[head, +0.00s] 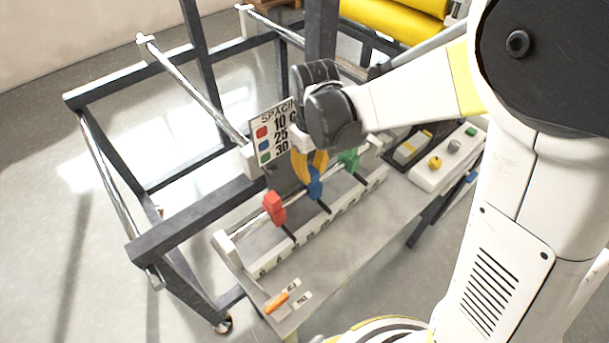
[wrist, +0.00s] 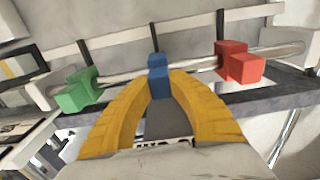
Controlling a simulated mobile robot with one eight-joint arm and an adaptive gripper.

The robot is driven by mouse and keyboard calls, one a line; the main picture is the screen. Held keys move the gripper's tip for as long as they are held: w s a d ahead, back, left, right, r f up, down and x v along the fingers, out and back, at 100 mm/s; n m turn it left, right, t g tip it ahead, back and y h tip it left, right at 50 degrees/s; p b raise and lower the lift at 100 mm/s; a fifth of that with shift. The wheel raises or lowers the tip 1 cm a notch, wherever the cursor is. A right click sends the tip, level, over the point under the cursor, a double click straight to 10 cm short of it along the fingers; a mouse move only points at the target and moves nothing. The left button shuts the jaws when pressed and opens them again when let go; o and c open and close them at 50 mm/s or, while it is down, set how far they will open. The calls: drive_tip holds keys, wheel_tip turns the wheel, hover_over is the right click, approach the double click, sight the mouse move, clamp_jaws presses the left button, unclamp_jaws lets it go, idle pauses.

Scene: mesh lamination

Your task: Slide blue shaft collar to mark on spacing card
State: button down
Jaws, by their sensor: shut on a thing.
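The blue shaft collar (head: 315,188) sits on the metal rod between the red collar (head: 274,208) and the green collar (head: 348,160). In the wrist view the blue collar (wrist: 158,68) is between the yellow fingertips of my gripper (wrist: 160,75), which is shut on it. My gripper (head: 316,168) reaches down to it from above in the head view. The spacing card (head: 271,133) stands behind the rod and lists red 10, blue 25 and 30 beside a green square; my arm hides its right part. A marked scale strip (head: 330,213) runs along the rod's front; its figures are too small to read.
The red and green collars flank the blue one on the same rod, with bare rod between. An orange-handled tool (head: 282,299) lies at the bench's (head: 345,250) near end. A button box (head: 447,160) stands at right. A dark metal frame (head: 195,217) is at left.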

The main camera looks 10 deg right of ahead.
drive_tip(key=w+d, duration=0.2)
drive_tip(key=d, duration=0.1)
drive_tip(key=shift+d, duration=0.1)
drive_tip(key=c, duration=1.3)
unclamp_jaws()
drive_tip(key=shift+w, duration=0.1)
drive_tip(key=shift+o, duration=0.2)
drive_tip(key=shift+d, duration=0.1)
wheel_tip(320, 180, up, 12)
